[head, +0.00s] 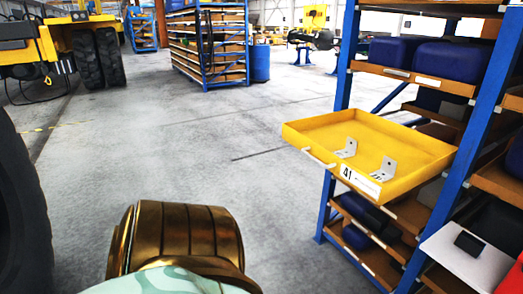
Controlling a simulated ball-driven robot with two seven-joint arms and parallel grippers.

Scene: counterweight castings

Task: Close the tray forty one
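The yellow tray (405,143) marked 41 sticks out from the blue rack (487,95) on the right, pulled well out over the floor. Its label (360,181) and a white bar handle (318,158) are on its front face. Two grey angle brackets lie in it, one near the middle (346,148) and one nearer the label (383,169). The tray's back end meets the rack's shelf. Neither gripper is in view. A brass-coloured rounded part with a pale green piece, seemingly mine, fills the bottom middle, apart from the tray.
Blue bins (452,62) sit on the shelf above the tray, with dark bins below. A pale shelf (468,258) with a small black device (469,243) juts out at lower right. A large tyre (22,215) stands at left. The concrete floor left of the tray is clear.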

